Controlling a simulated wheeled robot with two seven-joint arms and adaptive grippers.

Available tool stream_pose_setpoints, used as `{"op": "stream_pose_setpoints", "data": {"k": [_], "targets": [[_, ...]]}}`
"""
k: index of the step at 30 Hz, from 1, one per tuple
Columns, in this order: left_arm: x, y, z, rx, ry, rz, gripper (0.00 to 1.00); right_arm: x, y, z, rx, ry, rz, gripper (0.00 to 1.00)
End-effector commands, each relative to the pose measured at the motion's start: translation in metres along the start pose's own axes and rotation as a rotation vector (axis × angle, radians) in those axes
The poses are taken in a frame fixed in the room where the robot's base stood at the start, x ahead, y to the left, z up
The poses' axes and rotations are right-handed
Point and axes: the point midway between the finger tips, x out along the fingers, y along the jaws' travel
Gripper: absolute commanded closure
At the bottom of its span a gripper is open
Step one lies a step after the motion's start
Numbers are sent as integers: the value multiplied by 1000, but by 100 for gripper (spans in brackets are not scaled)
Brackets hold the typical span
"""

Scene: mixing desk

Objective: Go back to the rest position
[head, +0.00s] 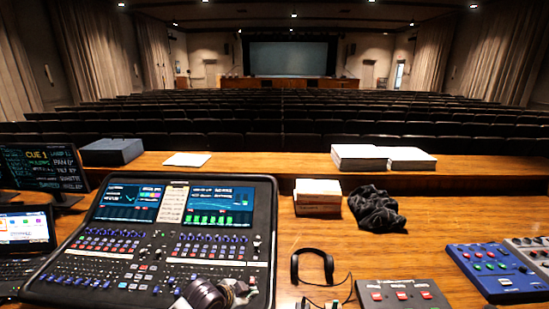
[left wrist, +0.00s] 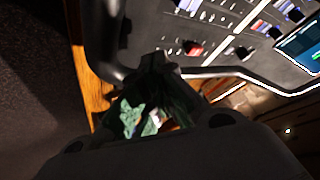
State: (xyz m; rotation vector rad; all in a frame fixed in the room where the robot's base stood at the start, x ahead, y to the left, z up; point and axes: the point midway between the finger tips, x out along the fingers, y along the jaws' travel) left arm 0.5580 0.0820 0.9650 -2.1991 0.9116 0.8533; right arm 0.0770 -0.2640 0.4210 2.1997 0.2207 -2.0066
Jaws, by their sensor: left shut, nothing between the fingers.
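The black mixing console (head: 150,240), with two lit screens and rows of faders, stands on the wooden desk at the left of the head view. My left gripper (head: 240,290) shows at the bottom edge of that view, low in front of the console's lower right part. In the left wrist view the dark fingers of my left gripper (left wrist: 155,62) are together, with nothing between them. The console (left wrist: 225,40) lies beyond the fingertips there, its rim close to them in the picture; I cannot tell whether they touch. My right gripper is not in view.
Headphones (head: 312,268) and a red-button box (head: 402,294) lie right of the console. A blue control box (head: 497,270) is at the far right. A paper stack (head: 318,197) and black cloth (head: 376,208) lie behind. Bare desk (head: 440,225) shows right of the cloth.

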Motion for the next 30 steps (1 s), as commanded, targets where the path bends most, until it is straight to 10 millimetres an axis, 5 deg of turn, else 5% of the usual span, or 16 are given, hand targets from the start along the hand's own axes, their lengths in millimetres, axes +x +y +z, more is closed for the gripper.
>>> {"op": "stream_pose_setpoints", "data": {"k": [17, 30], "targets": [[-45, 50, 41, -252, -104, -1, 100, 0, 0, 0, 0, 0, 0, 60], [-97, 74, 103, -499, -255, -51, 100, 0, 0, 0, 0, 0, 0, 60]]}}
